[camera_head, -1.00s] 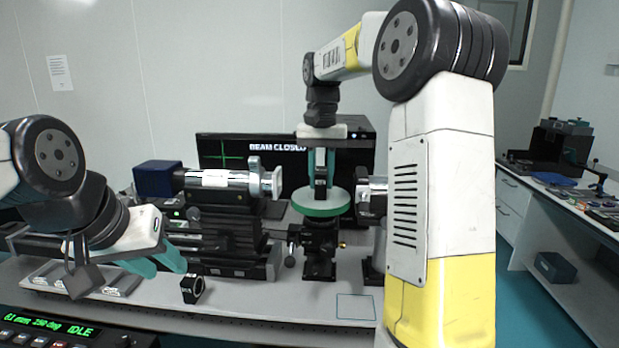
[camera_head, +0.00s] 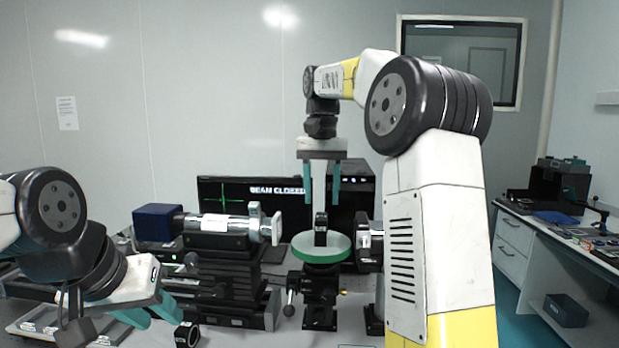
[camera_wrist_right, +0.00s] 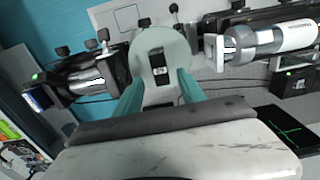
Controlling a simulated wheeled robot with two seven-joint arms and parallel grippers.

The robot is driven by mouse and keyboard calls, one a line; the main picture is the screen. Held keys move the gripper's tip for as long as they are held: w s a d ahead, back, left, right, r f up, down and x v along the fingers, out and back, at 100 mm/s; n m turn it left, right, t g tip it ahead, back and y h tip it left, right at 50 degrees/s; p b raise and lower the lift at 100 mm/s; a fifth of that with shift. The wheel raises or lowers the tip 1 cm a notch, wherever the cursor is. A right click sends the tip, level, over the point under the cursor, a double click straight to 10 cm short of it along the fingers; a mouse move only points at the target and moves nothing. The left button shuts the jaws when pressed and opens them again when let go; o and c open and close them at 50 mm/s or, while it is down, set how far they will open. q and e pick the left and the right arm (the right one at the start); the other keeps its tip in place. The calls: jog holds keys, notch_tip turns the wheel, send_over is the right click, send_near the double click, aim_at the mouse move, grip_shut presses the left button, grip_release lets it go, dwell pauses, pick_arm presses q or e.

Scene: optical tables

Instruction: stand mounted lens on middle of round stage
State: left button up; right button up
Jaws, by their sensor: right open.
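The mounted lens (camera_head: 320,229), a small black block with a white label, stands upright on the round stage (camera_head: 321,256), a pale disc with a green rim. In the right wrist view the lens (camera_wrist_right: 159,66) sits near the middle of the disc (camera_wrist_right: 177,48). My right gripper (camera_head: 322,200) is open above the stage. Its teal fingers are apart, one on each side above the lens and clear of it. My left gripper (camera_head: 152,312) hangs at the lower left, away from the stage, with its fingers apart and nothing seen between them.
A silver cylindrical device (camera_head: 220,223) with a blue end stands left of the stage. Another mounted device (camera_head: 366,241) stands close on its right, partly behind my right arm. A black monitor (camera_head: 255,192) is behind. A small black block (camera_head: 187,335) sits on the table at the front left.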

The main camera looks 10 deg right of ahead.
aim_at(322, 217)
notch_tip(322, 217, up, 4)
jog(key=shift+f, duration=0.1)
jog(key=s+f+n+t, duration=0.1)
jog(key=s+f, duration=0.3)
jog(key=s, duration=0.4)
jog(key=s+a+f+n+t+y, duration=0.1)
jog(key=s+f+t, duration=0.2)
jog(key=s+f, duration=0.2)
jog(key=s+a+f+n+t+y, duration=0.1)
jog(key=s+f, duration=0.4)
jog(key=s, duration=0.6)
jog(key=shift+s+f+n+t, duration=0.2)
jog(key=shift+n+t, duration=0.2)
jog(key=shift+t, duration=0.2)
